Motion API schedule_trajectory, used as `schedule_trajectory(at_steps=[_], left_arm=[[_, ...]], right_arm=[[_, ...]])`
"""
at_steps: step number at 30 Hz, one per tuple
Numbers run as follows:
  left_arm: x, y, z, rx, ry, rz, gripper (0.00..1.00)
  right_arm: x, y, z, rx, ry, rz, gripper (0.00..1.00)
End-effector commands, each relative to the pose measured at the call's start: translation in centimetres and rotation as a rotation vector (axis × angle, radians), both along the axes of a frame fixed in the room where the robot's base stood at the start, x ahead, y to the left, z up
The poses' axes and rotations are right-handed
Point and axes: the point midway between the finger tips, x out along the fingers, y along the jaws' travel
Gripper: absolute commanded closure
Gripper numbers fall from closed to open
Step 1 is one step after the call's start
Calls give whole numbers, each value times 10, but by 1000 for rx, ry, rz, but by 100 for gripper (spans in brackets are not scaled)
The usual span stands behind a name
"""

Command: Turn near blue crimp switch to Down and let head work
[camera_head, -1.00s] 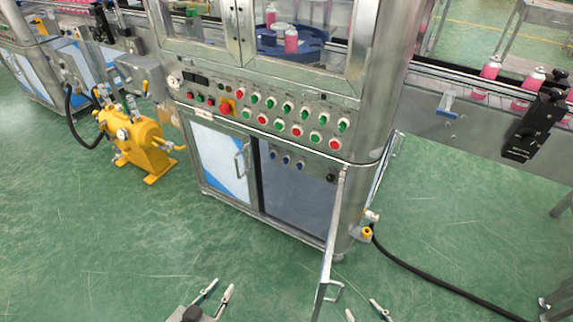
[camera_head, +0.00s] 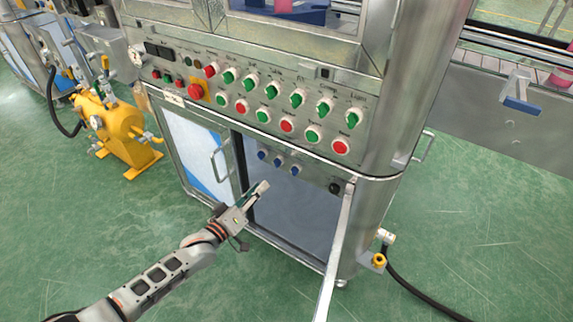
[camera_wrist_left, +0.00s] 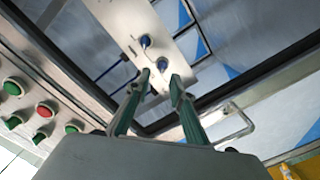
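Three small blue switches sit in a row on a metal strip inside the open cabinet bay: the left one (camera_head: 262,154), the middle one (camera_head: 278,161) and the right one (camera_head: 294,169). My left gripper (camera_head: 262,187) is just below the row, pointing up toward it, apart from the switches in the head view. In the left wrist view the fingers (camera_wrist_left: 160,76) are spread with a gap, and a blue switch (camera_wrist_left: 146,41) shows beyond the tips. Which way each switch is turned is too small to tell. My right gripper is out of view.
The open cabinet door (camera_head: 335,255) juts out to the right of the bay. Above the bay is a panel with green and red buttons (camera_head: 287,125). A closed door with a handle (camera_head: 218,165) is at left, and a yellow pump (camera_head: 110,125) stands farther left.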

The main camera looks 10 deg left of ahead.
Motion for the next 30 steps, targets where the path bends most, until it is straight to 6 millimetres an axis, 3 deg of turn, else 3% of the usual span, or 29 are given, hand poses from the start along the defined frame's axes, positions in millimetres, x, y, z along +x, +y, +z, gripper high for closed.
schedule_trajectory(at_steps=[1, 7, 21, 30], left_arm=[[6, 6, -12, -12, 8, 5, 77], [24, 13, -4, -47, -5, 12, 77], [78, -11, -7, -46, -2, 10, 77], [94, -17, -2, -47, -7, 11, 77]], right_arm=[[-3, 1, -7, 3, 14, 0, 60], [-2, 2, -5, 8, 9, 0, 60], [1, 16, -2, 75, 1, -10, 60], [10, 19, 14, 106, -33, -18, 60]])
